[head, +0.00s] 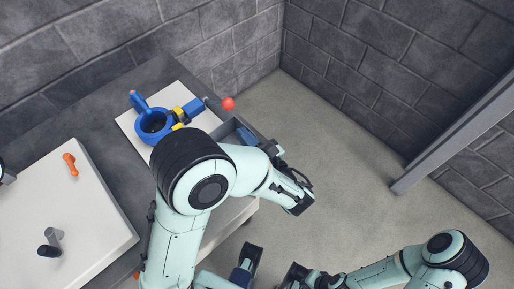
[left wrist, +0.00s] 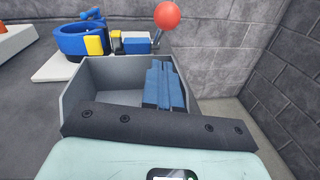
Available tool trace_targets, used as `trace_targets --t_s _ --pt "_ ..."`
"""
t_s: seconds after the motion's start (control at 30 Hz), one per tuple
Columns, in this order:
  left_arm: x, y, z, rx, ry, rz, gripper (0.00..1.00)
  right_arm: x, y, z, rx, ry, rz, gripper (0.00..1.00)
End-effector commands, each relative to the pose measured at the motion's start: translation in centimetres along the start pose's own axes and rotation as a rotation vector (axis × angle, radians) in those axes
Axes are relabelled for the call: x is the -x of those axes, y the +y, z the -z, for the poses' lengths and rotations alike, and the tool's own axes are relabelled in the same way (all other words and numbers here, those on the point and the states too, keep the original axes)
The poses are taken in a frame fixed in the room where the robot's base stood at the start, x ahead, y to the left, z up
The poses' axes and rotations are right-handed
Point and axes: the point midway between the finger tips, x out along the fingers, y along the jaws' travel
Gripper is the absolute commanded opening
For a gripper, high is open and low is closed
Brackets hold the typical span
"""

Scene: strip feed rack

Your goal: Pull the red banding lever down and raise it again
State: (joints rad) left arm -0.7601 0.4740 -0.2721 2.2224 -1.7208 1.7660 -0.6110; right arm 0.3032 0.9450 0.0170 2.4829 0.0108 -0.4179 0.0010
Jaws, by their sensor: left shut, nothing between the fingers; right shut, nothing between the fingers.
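The red ball knob of the banding lever (head: 228,103) stands out at the right end of the blue and yellow banding unit (head: 152,126). In the left wrist view the red knob (left wrist: 167,16) sits higher than the blue block beside it, on a short dark rod. My left gripper (head: 299,206) is shut and empty, to the right of and nearer than the lever, apart from it. Its fingertips are hard to make out. My right gripper (head: 294,274) is low at the bottom edge, shut and empty, far from the lever.
A grey open bin (left wrist: 85,90) holding blue strips (left wrist: 163,85) lies between my left wrist and the lever. A white board (head: 75,225) with an orange handle (head: 70,163) is at left. Block walls stand behind; the floor (head: 340,130) at right is clear.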

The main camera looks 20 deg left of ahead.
Motion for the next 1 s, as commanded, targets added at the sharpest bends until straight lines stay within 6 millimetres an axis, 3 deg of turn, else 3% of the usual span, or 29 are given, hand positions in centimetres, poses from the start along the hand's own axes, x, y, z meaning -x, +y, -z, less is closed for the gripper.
trace_targets --t_s 0.1,0.3,0.77,1.0 --pt "-1.9 0.0 -1.0 0.006 0.001 -0.002 0.0 0.1 0.0 0.0 0.0 0.0 0.0 0.0" --pt "-3.3 0.0 -2.5 0.003 0.001 0.0 0.0 0.2 0.0 -0.1 0.0 -0.002 0.0 0.0" --pt "-3.7 0.0 -2.9 0.0 0.001 0.001 0.0 0.2 0.0 -0.1 0.0 -0.003 -0.001 0.0" --pt "-4.0 0.2 -3.8 0.006 0.036 0.003 0.0 1.4 -0.2 -0.6 -0.001 -0.016 -0.004 0.0"
